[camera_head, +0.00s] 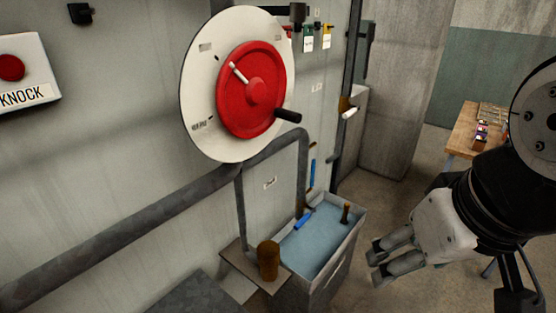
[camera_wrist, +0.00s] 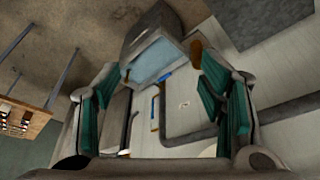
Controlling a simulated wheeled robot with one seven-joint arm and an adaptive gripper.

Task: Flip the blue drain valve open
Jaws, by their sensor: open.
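Two blue handles show in the head view. One blue handle (camera_head: 303,219) lies slanted at the left rim of the water tank (camera_head: 343,248). Another blue handle (camera_head: 312,172) stands upright against the wall behind it. I cannot tell for sure which is the drain valve. In the wrist view, a slanted blue handle (camera_wrist: 164,78) and an upright one (camera_wrist: 153,108) show between the fingers. My gripper (camera_head: 376,261) is open and empty, to the right of the tank and apart from both handles. It also shows in the wrist view (camera_wrist: 155,82), with green finger pads.
A red wheel (camera_head: 260,115) on a white disc is on the wall above a grey pipe (camera_head: 140,233). A brown cylinder (camera_head: 268,261) stands on a ledge left of the tank. A wooden table (camera_head: 463,140) is at the far right. Floor right of the tank is clear.

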